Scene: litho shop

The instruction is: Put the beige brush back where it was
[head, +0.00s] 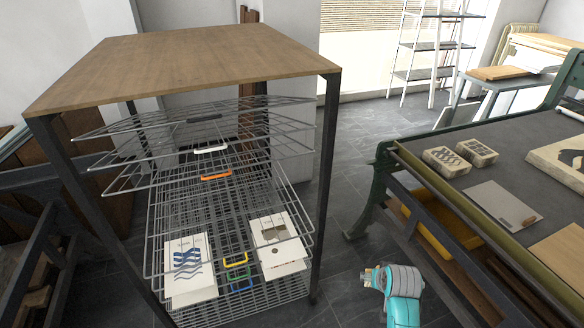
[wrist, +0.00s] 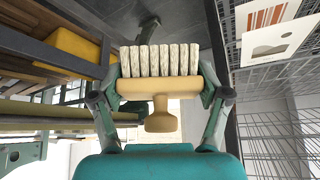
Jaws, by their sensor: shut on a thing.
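The beige brush (wrist: 160,86) is in my gripper (wrist: 162,98) in the wrist view, its block between the two fingers. Its pale bristle tufts point to the top of that view and its rounded knob points towards my palm. In the head view my gripper (head: 373,278) is at the lower middle, in the gap between the wire rack and the press table, with only a small beige patch of the brush showing. The dark press table (head: 470,152) stands to its right.
On the table lie two small printed stones (head: 445,160), a grey sheet (head: 503,204) and a larger stone (head: 565,160). A yellow tray (head: 440,222) is under it. The wire rack (head: 232,155) with a wooden top (head: 180,60) holds two prints (head: 190,270). Floor shows between them.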

